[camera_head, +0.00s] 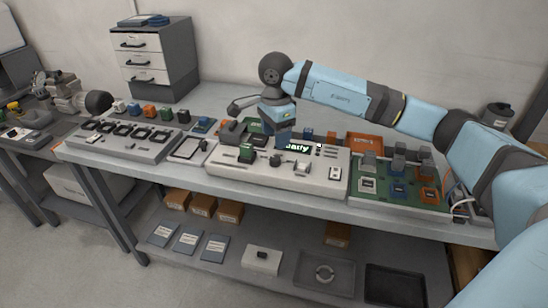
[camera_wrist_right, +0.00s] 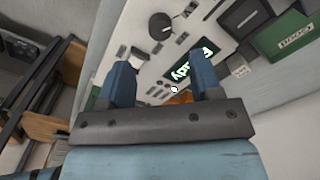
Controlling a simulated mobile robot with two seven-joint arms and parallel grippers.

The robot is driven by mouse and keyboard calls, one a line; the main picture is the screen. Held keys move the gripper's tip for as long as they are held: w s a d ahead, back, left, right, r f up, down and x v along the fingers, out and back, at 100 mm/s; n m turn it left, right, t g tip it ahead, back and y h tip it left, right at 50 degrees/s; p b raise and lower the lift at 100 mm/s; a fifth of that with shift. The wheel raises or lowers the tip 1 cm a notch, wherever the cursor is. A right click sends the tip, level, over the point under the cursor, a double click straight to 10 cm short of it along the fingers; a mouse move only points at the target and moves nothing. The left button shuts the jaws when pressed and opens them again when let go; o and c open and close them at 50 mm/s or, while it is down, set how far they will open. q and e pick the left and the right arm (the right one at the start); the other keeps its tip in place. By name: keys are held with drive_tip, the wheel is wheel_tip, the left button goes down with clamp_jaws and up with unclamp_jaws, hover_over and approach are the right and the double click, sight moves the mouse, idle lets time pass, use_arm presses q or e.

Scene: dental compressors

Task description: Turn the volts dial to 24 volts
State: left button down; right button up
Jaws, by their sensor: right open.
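A white control panel (camera_head: 225,174) lies on the workbench in the head view. It carries a lit display (camera_head: 298,147) with green-white letters, which also shows in the right wrist view (camera_wrist_right: 192,66). A round black dial (camera_head: 275,160) sits on the panel's face; in the right wrist view the black dial (camera_wrist_right: 161,26) shows near the top. I cannot read its volt marks or setting. My right gripper (camera_head: 283,138) is above the panel, close to the dial and display. Its two blue fingers (camera_wrist_right: 165,84) are apart with nothing held between them. My left gripper is out of view.
A drawer cabinet (camera_head: 153,60) stands behind. The lower shelf holds boxes and trays (camera_head: 325,272).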

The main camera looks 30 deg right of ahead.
sight(275, 158)
wheel_tip(275, 158, down, 8)
drive_tip(key=shift+r, duration=0.25)
drive_tip(key=c, duration=0.9)
